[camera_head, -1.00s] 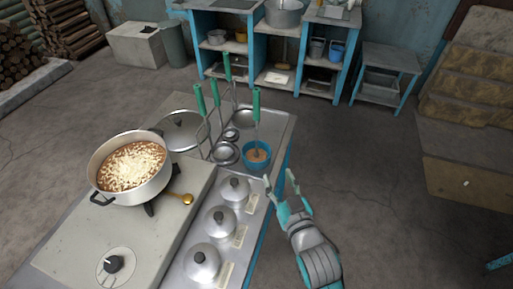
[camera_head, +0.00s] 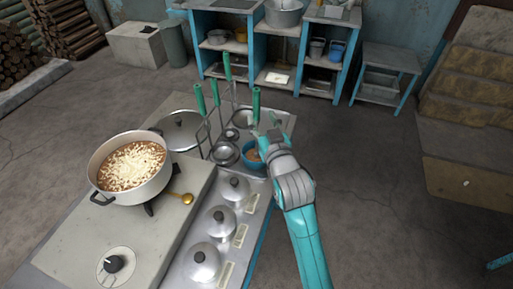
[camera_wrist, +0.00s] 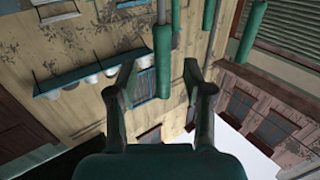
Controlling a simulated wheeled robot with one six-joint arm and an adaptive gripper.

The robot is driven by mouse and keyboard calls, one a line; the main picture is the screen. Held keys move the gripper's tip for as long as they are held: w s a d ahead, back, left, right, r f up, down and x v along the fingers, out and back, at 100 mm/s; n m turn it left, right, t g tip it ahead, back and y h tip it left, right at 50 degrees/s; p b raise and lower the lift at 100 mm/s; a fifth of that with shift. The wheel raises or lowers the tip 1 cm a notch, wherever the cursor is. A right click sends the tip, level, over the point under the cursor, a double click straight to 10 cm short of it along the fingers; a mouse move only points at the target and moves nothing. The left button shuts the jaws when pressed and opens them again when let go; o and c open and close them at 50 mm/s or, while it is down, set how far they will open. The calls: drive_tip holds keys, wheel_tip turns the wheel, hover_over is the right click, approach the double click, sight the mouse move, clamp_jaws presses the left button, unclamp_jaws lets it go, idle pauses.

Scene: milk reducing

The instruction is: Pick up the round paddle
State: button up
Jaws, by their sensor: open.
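Several green-handled tools stand upright at the back of the stove counter; their heads are too small or hidden to tell which is the round paddle. One green handle (camera_head: 256,103) stands at the right, above the blue bowl (camera_head: 252,161). Others stand further left, such as a green handle (camera_head: 200,99) and a taller one (camera_head: 227,66). My gripper (camera_head: 266,125) is open and empty beside the rightmost handle, partly covering that tool's lower part and the bowl. In the wrist view a green handle (camera_wrist: 162,58) shows between the open fingertips, and another handle (camera_wrist: 252,32) lies to the right.
Several metal lids, such as one (camera_head: 235,189), line the counter front. Blue shelves (camera_head: 252,54) stand behind. The floor at right is clear.

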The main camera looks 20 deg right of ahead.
sight(258, 113)
drive_tip(key=shift+w+f, duration=0.15)
drive_tip(key=shift+w, duration=1.2)
drive_tip(key=shift+w+f, duration=0.15)
drive_tip(key=shift+w, duration=1.2)
drive_tip(key=shift+c, duration=0.2)
clamp_jaws()
